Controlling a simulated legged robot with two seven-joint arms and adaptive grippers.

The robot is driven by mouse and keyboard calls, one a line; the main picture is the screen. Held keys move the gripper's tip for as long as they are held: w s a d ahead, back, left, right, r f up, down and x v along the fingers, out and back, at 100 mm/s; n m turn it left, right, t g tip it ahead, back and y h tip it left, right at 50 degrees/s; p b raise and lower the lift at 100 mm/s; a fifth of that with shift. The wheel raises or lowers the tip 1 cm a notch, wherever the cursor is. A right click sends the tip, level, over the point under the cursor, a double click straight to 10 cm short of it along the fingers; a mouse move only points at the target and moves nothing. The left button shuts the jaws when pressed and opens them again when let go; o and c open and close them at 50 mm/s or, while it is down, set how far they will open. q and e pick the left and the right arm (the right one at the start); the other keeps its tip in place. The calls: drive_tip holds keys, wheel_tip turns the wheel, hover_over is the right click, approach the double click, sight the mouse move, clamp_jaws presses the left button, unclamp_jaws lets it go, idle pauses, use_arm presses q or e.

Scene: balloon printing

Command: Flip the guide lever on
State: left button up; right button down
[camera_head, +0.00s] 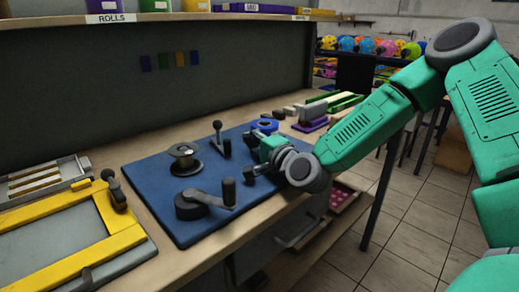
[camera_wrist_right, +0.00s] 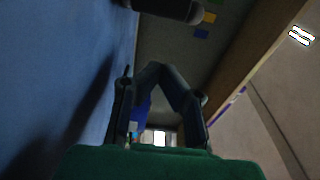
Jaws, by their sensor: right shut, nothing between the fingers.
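A blue board (camera_head: 150,180) lies on the bench. An upright lever with a dark knob (camera_head: 217,126) stands near its back edge; it looks like the guide lever. A metal spool (camera_head: 184,158) and a crank with an upright handle (camera_head: 205,198) are to its left and front. My right gripper (camera_head: 249,173) is low over the board's right part, to the right of the crank and in front of the lever, apart from the lever. Its fingers meet at the tips, empty, in the right wrist view (camera_wrist_right: 160,68). A dark rounded part (camera_wrist_right: 165,9) lies beyond them. My left gripper is out of view.
A yellow frame (camera_head: 122,232) with a dark knob is at the left. A blue roll (camera_head: 265,125) and small blocks sit behind my right gripper. A grey back panel (camera_head: 110,95) and shelf rise behind the board. An open drawer (camera_head: 342,197) is below the bench.

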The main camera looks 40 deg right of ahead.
sight(219, 135)
drive_tip(key=shift+w+d+f, duration=0.1)
drive_tip(key=shift+w, duration=0.95)
drive_tip(key=a, duration=0.2)
drive_tip(key=shift+s+a+b, duration=0.3)
drive_tip(key=shift+s+a, duration=0.05)
drive_tip(key=shift+s, duration=0.05)
drive_tip(key=shift+s+a, duration=0.1)
drive_tip(key=shift+a, duration=0.55)
drive_tip(key=shift+d, duration=0.1)
